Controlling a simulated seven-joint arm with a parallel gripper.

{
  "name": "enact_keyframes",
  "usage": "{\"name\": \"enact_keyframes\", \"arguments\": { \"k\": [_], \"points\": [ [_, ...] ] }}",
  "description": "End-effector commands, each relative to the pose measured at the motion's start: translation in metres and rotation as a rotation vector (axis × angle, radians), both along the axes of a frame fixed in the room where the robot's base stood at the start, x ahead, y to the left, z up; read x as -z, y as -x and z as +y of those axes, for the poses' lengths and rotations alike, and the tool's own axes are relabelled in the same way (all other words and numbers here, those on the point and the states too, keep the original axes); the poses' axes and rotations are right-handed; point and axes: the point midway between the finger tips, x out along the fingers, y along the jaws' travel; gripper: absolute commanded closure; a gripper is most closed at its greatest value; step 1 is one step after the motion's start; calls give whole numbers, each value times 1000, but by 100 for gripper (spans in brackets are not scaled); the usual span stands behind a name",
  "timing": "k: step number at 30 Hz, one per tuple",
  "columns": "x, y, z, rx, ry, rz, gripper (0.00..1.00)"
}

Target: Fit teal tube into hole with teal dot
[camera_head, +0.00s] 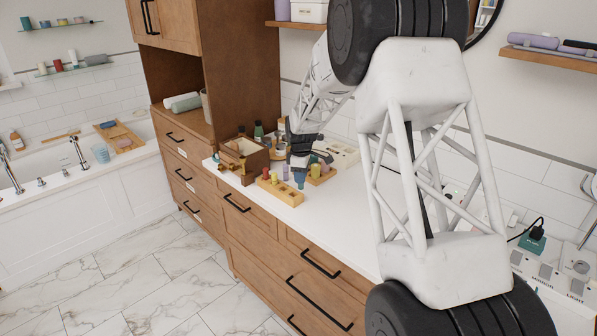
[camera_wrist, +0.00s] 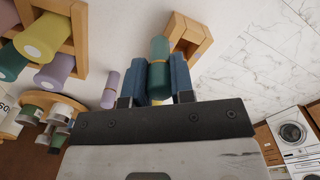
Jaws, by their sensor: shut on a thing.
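My gripper (camera_head: 299,168) is low over the white counter. In the wrist view its two blue fingers (camera_wrist: 163,78) are shut on the teal tube (camera_wrist: 160,52), which has a yellow band and points out past the fingertips. A small part of the teal tube (camera_head: 301,184) shows below my gripper in the head view. A wooden block (camera_wrist: 188,30) lies close beyond the tube in the wrist view; I cannot tell whether they touch. A wooden rack (camera_head: 284,193) with red and yellow tubes stands beside my gripper. No teal dot or hole can be made out.
A lavender tube (camera_wrist: 110,88) stands apart from a second wooden holder (camera_wrist: 80,25) with several coloured tubes. A wooden box (camera_head: 245,156) and bottles stand behind left. A pale tray (camera_head: 343,153) is at the right. The counter front is clear.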

Motion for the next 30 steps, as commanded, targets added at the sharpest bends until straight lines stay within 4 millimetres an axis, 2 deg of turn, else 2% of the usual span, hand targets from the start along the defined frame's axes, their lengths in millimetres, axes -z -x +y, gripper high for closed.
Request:
{"name": "enact_keyframes", "arguments": {
  "k": [9,15,21,30],
  "points": [
    [-4,43,-8,0,0,0,100],
    [-6,60,-11,0,0,0,100],
    [-6,69,-12,0,0,0,100],
    [-6,71,-13,0,0,0,100]
  ]
}}
